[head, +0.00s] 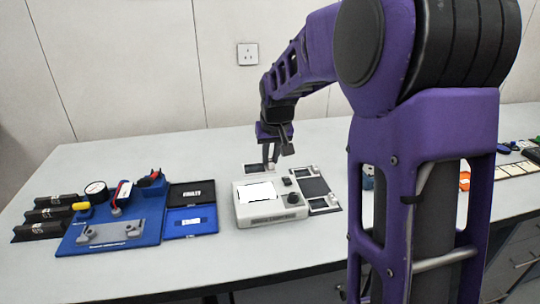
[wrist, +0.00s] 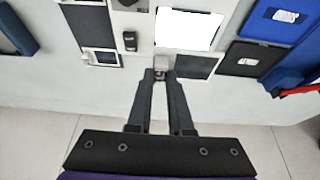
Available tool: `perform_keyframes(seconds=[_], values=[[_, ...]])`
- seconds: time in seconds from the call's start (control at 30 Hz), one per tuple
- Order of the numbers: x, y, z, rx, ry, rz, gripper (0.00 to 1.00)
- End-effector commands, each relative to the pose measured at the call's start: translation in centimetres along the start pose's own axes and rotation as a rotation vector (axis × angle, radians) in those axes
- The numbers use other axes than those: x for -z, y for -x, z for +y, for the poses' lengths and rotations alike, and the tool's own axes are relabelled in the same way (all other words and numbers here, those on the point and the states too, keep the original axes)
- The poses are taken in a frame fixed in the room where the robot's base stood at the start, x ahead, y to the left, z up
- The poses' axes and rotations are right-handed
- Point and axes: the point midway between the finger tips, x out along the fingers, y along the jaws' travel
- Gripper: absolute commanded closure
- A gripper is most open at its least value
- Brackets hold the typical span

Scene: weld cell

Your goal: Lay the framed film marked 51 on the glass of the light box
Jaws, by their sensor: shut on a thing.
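The light box (head: 266,214) is a pale unit near the table's middle with a bright white glass (head: 257,192). The glass also shows in the wrist view (wrist: 187,28). A framed film (head: 256,169), dark in a pale frame, is just behind the box; it also shows in the wrist view (wrist: 196,67). My gripper (head: 270,163) is shut on this film's small grey tab (wrist: 162,63), at the end by the box's back edge. Its number is not readable, and I cannot tell whether it touches the table. The glass looks bare.
Right of the box lie a dark panel (head: 313,187) and small framed pieces (head: 302,172) (head: 319,204). Left are a black case (head: 190,193), a blue case (head: 190,221) and a blue fixture board (head: 108,234) with a gauge. The front table strip is clear.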

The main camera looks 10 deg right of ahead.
Motion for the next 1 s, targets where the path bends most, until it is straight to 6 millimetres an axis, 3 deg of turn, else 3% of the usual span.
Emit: perform_keyframes(seconds=[0.37,1.0], values=[[-0.4,-0.6,0.0,0.0,0.0,0.0,1.0],[-2.6,-5.9,0.0,0.0,0.0,0.0,1.0]])
